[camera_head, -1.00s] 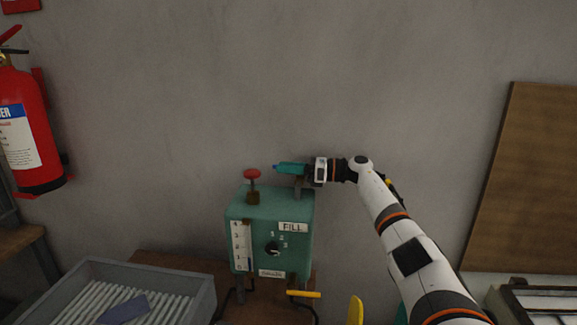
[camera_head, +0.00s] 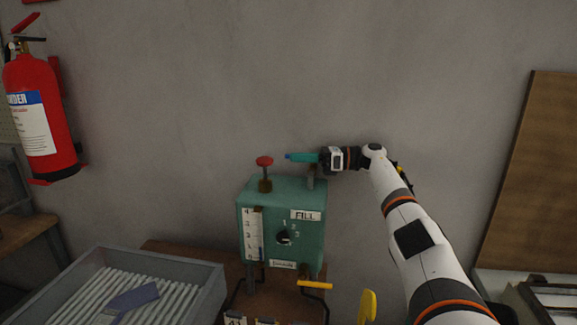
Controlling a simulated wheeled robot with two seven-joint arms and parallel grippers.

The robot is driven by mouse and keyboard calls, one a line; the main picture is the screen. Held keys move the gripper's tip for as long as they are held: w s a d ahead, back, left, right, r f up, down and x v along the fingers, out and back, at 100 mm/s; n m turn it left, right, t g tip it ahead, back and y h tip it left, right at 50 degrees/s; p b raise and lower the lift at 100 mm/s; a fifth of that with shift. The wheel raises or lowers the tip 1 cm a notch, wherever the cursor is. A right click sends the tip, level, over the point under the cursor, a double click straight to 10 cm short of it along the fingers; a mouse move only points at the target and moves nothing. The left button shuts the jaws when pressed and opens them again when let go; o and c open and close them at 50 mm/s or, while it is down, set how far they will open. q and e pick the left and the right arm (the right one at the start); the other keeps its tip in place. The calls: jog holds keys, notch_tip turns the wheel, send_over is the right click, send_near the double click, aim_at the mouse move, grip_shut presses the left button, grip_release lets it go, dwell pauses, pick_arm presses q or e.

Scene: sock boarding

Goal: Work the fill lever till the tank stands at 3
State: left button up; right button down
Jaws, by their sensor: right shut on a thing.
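The green tank box (camera_head: 262,188) stands on a brown bench against the wall. On its front are a white gauge strip (camera_head: 253,225) with numbers up to 4, a FILL label (camera_head: 303,215) and a black dial (camera_head: 284,237). A narrow dark mark shows low on the gauge; the exact level is too small to read. A teal lever handle (camera_head: 303,157) with a blue tip lies nearly level above the box's right rear post. My right gripper (camera_head: 327,158) is shut on this handle at its right end and hides part of it. My left gripper is out of view.
A red knob (camera_head: 264,161) stands on the box's top left. A grey ribbed tray (camera_head: 212,280) holding a purple-grey piece (camera_head: 132,299) is at front left. A yellow-handled crank (camera_head: 315,285) juts out below the box. A fire extinguisher (camera_head: 40,118) hangs at left; a brown board (camera_head: 535,175) leans at right.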

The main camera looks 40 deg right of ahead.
jog(key=c, duration=1.5)
grip_release()
jog(key=shift+r, duration=0.1)
notch_tip(320, 180, up, 10)
